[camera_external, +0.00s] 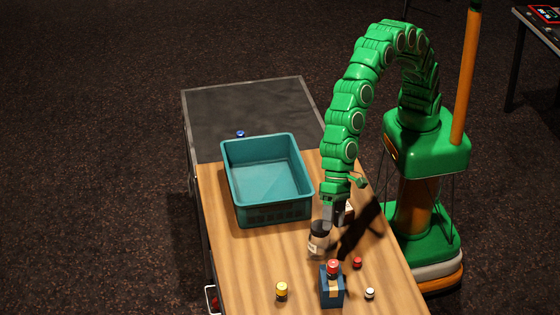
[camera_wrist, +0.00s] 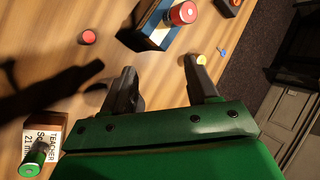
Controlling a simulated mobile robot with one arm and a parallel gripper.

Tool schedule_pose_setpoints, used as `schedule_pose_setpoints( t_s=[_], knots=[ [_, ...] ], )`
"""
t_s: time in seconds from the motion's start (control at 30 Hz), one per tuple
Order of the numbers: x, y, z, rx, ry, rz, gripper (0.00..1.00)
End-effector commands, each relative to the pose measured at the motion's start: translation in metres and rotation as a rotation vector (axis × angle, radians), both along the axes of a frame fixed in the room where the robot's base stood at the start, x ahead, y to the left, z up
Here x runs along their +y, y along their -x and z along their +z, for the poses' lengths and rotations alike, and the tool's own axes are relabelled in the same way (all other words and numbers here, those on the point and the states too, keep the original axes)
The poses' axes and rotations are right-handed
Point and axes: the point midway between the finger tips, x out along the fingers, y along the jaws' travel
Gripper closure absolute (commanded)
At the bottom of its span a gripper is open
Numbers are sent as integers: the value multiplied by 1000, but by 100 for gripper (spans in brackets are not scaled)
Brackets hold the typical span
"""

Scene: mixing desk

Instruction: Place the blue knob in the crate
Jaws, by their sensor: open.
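The blue knob (camera_external: 240,133) is small and lies on the dark mat at the far end of the desk, just beyond the crate's far edge. The teal crate (camera_external: 267,222) stands on the wood part of the desk, and its visible floor is bare. My gripper (camera_external: 337,214) points down to the right of the crate, well away from the knob, above the desk. In the wrist view my gripper (camera_wrist: 160,68) has its two fingers spread, with only wood desk seen between them. The crate is not in the wrist view. A small blue item (camera_wrist: 221,52) shows there, too small to identify.
Yellow (camera_external: 281,291), red (camera_external: 357,263) and white (camera_external: 370,293) knobs lie nearby. The dark mat (camera_external: 260,105) is mostly clear.

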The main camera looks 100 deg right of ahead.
Motion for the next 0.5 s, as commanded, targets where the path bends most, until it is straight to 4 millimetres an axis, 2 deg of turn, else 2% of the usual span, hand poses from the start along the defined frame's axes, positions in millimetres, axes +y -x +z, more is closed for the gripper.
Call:
schedule_pose_setpoints(
  t_s=[0.03, 0.1, 0.2, 0.3, 0.5],
  knots=[
    [-22, 1, -8, 1, 70, 45, 41],
    [-48, 4, -17, 9, 156, 104, 41],
    [-79, 7, -26, 21, 254, 165, 41],
    [-105, 9, -32, 33, 331, 211, 41],
    [-144, 12, -38, 57, 441, 273, 41]
  ],
)
